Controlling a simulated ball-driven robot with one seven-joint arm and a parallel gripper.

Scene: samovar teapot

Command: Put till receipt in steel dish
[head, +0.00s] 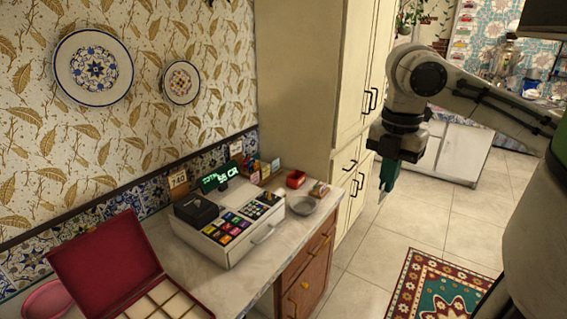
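The steel dish (303,206) is a small round grey dish on the counter, just right of the till (228,232). The till is a white box with coloured keys, a black unit (196,209) on its left and a green lit display (219,178) behind. I cannot make out the till receipt for certain. My gripper (388,178) hangs pointing down over the floor, right of the counter and apart from the dish. Its teal fingers are seen small and nearly edge-on, so their opening is unclear. I see nothing held in it.
A small red container (296,179) and a small colourful item (319,190) sit behind the dish. An open red box (110,262) with pale compartments and a pink bowl (47,300) are at the counter's left. A tall cream cabinet (305,80) stands behind.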

